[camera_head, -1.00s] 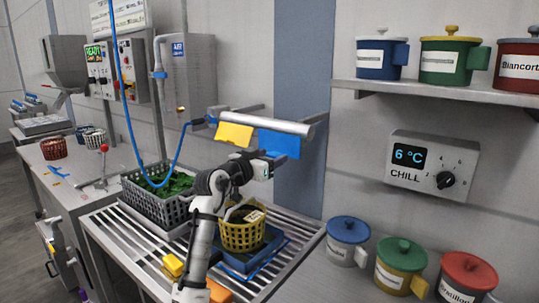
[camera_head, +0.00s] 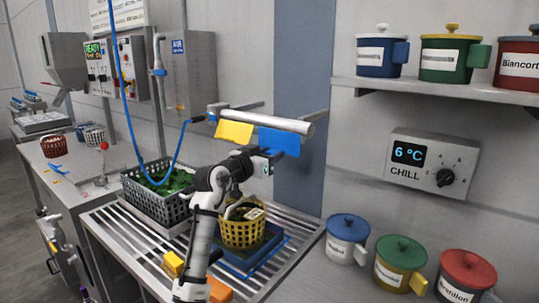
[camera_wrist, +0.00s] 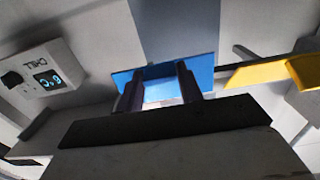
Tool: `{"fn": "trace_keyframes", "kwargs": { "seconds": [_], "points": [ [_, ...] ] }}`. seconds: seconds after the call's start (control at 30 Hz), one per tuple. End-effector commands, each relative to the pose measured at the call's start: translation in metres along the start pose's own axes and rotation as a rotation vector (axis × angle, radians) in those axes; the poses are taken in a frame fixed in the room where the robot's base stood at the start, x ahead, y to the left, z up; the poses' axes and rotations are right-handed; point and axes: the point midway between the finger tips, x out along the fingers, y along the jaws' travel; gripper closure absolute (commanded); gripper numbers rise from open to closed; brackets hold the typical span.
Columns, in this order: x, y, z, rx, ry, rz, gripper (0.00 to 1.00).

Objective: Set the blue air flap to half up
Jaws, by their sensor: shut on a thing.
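The blue air flap (camera_head: 279,142) hangs at the right part of a grey pipe (camera_head: 265,121) on the wall, beside a yellow flap (camera_head: 234,132). In the head view the blue flap is tilted outward from the pipe. My gripper (camera_head: 272,158) is at its lower edge, partly hidden behind my arm. In the wrist view the blue flap (camera_wrist: 205,70) lies across my two dark fingers (camera_wrist: 161,92), and my gripper is shut on it. The yellow flap (camera_wrist: 255,75) is to the right there, apart from my fingers.
Below the pipe, a yellow basket (camera_head: 243,232) stands on a blue tray (camera_head: 270,247) on the slatted rack. A grey crate of greens (camera_head: 152,200) stands to the left. A blue hose (camera_head: 126,100) runs to the pipe's left end. Lidded pots (camera_head: 347,238) stand at the right.

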Motion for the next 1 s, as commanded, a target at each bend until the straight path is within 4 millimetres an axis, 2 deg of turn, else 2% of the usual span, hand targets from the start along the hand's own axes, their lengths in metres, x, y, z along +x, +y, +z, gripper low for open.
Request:
{"fn": "trace_keyframes", "kwargs": {
  "seconds": [0.6,1.0],
  "points": [
    [-0.019,0.0,-0.025,-0.001,-0.364,0.0,1.0],
    [-0.024,0.0,-0.028,-0.002,-0.503,0.002,1.0]
  ]
}}
